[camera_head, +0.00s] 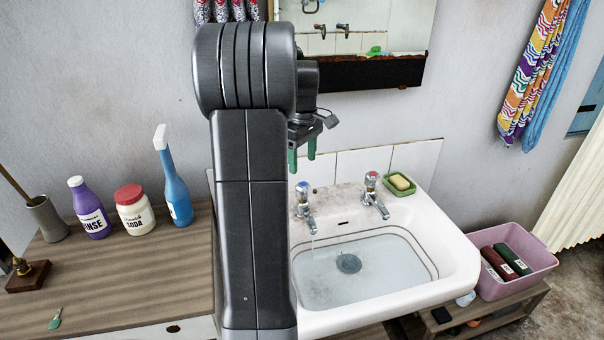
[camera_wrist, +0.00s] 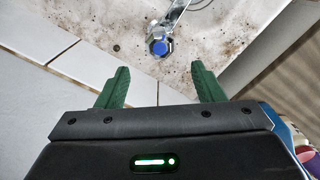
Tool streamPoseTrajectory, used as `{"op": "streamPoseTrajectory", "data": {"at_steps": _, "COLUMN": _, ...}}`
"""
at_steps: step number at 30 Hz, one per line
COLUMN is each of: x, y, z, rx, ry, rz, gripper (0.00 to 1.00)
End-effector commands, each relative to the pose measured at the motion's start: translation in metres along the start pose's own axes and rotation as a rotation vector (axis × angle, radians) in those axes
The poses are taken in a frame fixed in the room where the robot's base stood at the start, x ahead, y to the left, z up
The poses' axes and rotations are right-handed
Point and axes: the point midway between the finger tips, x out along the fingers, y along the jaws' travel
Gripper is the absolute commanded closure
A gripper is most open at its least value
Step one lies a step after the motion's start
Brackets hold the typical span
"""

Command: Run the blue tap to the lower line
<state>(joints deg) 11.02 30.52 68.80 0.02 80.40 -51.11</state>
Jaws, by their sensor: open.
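The blue tap (camera_head: 304,197) is the left of two chrome taps on the white basin's back ledge. A thin stream of water falls from its spout. The basin (camera_head: 455,262) has dark lines around its inner wall, and clear water seems to lie over the drain (camera_head: 348,263); I cannot tell exactly how its surface stands against the lower line. My gripper (camera_head: 302,156) is open and empty above the blue tap, green fingers pointing down. In the wrist view, the tap's blue cap (camera_wrist: 160,47) shows just beyond the gap between the fingertips (camera_wrist: 160,70), apart from them.
The second tap (camera_head: 372,187) and a green soap dish (camera_head: 399,184) stand to the right. A pink tub (camera_head: 540,262) with two dark rolled items sits lower right. Bottles, including a blue spray bottle (camera_head: 174,185), stand on the wooden counter (camera_head: 130,270) at left. A mirror (camera_head: 385,30) hangs behind.

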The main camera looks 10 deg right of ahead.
Motion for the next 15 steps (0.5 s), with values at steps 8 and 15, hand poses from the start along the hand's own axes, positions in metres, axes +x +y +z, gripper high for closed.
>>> {"op": "streamPoseTrajectory", "data": {"at_steps": 8, "x": -0.045, "y": 0.000, "z": -0.001, "rx": 0.000, "ry": 0.001, "rz": 0.002, "gripper": 0.38}}
{"op": "streamPoseTrajectory", "data": {"at_steps": 15, "x": -0.053, "y": 0.000, "z": -0.001, "rx": 0.000, "ry": 0.000, "rz": 0.000, "gripper": 0.38}}
